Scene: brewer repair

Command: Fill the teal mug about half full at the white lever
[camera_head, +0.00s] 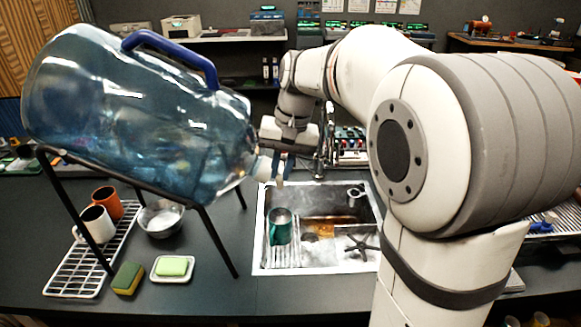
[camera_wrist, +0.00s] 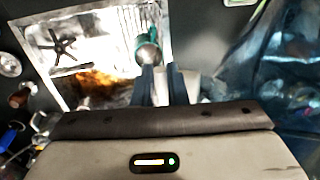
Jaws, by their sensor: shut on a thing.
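The teal mug (camera_head: 280,227) stands upright on the ribbed left side of the sink, below the bottle's mouth. It also shows in the wrist view (camera_wrist: 147,50), just beyond my fingertips. Its water level cannot be made out. The big blue water bottle (camera_head: 140,115) lies tilted on a black stand, its white tap (camera_head: 264,168) pointing toward the sink. My gripper (camera_head: 284,168) is at the tap, its fingers shut on the white lever (camera_wrist: 161,88). The fingers partly hide the lever, and I cannot tell whether water is flowing.
The metal sink (camera_head: 262,255) holds a dark star-shaped handle (camera_head: 361,247) and a brownish patch. Left of it are a metal bowl (camera_head: 161,219), a white rack (camera_head: 63,282) with white and orange mugs, a sponge (camera_head: 128,278) and a soap dish (camera_head: 173,269).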

